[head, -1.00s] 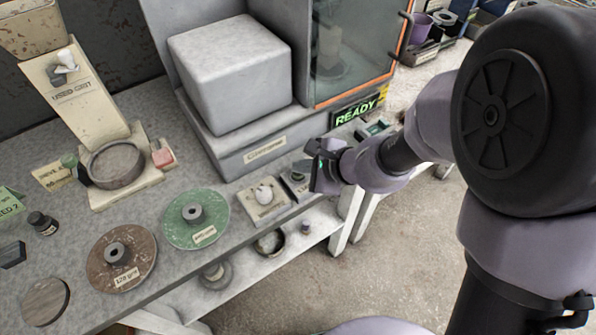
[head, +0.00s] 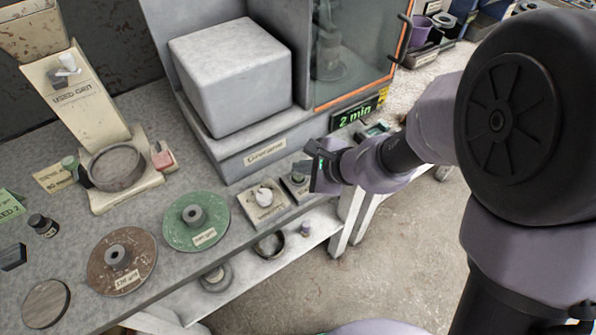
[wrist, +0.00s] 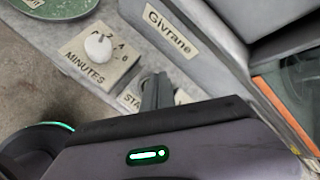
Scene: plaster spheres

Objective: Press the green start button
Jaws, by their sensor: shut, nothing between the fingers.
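The machine's display (head: 357,115) reads "2 min" in green.
A minutes dial with a white knob (head: 263,195) sits left of the start plate; it also shows in the wrist view (wrist: 98,46). The grey machine (head: 235,80) with an orange-edged glass door stands behind. Green (head: 196,218) and brown (head: 122,260) discs lie on the table.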

